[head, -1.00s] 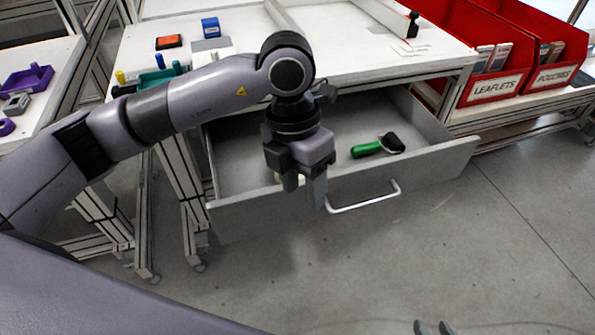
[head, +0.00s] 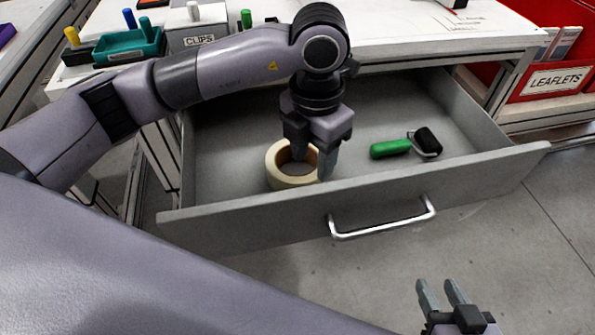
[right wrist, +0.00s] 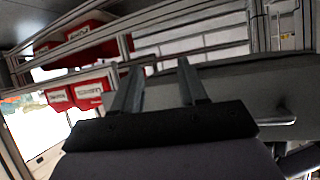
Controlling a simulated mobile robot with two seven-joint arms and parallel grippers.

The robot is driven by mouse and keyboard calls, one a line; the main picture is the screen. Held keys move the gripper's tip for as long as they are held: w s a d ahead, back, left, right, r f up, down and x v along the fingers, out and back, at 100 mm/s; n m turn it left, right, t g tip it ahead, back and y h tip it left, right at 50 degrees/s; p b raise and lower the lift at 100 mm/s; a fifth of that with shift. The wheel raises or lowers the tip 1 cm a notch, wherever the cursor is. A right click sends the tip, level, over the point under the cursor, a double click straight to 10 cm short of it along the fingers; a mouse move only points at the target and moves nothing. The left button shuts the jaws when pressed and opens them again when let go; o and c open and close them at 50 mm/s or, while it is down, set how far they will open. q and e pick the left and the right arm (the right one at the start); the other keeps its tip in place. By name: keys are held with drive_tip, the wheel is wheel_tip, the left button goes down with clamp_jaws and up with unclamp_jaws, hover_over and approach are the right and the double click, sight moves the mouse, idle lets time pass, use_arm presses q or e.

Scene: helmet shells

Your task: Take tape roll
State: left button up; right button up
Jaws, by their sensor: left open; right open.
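A cream tape roll (head: 290,180) lies in the left part of the open grey drawer (head: 240,222) in the head view. My left gripper (head: 311,172) is open and points down at the tape roll, overlapping its right side in the picture. One finger appears over the roll's hole and the other just outside its right edge. I cannot tell whether the fingers touch it. My right gripper (head: 443,290) is open and empty in front of the drawer, at the bottom right. Its two fingers also show in the right wrist view (right wrist: 158,85).
A green-handled roller tool (head: 392,149) lies in the drawer to the right of the tape roll. The drawer handle (head: 383,224) sticks out in front. A clips box (head: 198,35), a teal tray (head: 128,45) and a red leaflets bin (head: 555,82) stand on the surfaces behind.

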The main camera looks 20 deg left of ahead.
sight(315, 173)
use_arm(q)
drive_tip(key=f, duration=0.2)
drive_tip(key=f+b, duration=0.1)
drive_tip(key=f, duration=0.3)
drive_tip(key=shift+w+d+f+b, duration=0.1)
drive_tip(key=shift+w+d+b, duration=0.05)
drive_tip(key=shift+w+b, duration=0.2)
clamp_jaws()
use_arm(e)
drive_tip(key=shift+w+a+f+y, duration=0.1)
drive_tip(key=shift+w+a+y, duration=0.15)
drive_tip(key=shift+a, duration=0.15)
drive_tip(key=shift+w+a+f+y, duration=0.1)
drive_tip(key=shift+a+y, duration=0.15)
drive_tip(key=shift+a, duration=0.15)
